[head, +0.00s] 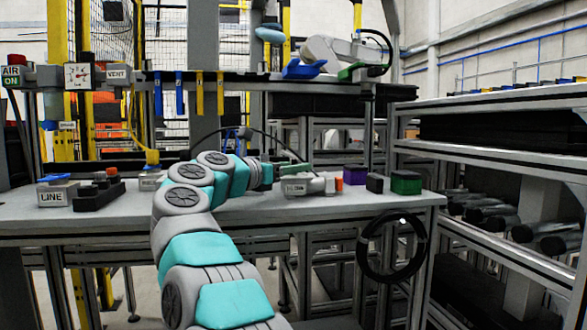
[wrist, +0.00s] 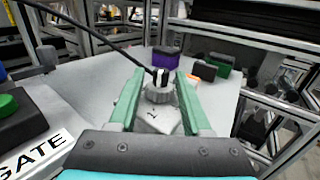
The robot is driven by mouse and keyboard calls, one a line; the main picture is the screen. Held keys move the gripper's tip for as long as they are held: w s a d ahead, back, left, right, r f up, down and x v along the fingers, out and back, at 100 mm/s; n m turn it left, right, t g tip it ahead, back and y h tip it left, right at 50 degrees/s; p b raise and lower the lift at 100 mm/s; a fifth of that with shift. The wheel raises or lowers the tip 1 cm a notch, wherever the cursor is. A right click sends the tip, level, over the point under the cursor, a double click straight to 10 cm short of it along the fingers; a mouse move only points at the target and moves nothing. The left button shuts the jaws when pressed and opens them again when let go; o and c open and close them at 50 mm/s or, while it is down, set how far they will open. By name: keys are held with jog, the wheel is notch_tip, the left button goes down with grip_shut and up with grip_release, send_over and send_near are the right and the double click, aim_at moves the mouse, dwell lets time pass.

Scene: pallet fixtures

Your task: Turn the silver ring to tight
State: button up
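The silver ring (wrist: 160,94) is a ridged grey collar in the middle of the wrist view. A fitting with black and white parts rises from its centre, and a black cable runs up to it from the left. My gripper (wrist: 160,76) is open, with one green finger on each side of the ring. I cannot tell whether either finger touches it. A pale plate with small dark marks (wrist: 157,119) lies just in front of the ring. In the head view my gripper (head: 292,168) is over the bench by a labelled grey block (head: 297,187); my arm partly blocks the area.
To the right stand a purple block (head: 355,175), a black block (head: 375,183) and a green-topped block (head: 406,182). A small orange piece (head: 339,184) is near the grey block. A LINE box (head: 57,193) is at left. A black hose coil (head: 393,247) hangs from the bench front.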

jog(key=shift+o, duration=1.3)
jog(key=shift+f, duration=0.1)
jog(key=b+v, duration=0.1)
jog(key=v, duration=0.6)
jog(key=shift+s+a, duration=0.25)
jog(key=shift+s, duration=0.05)
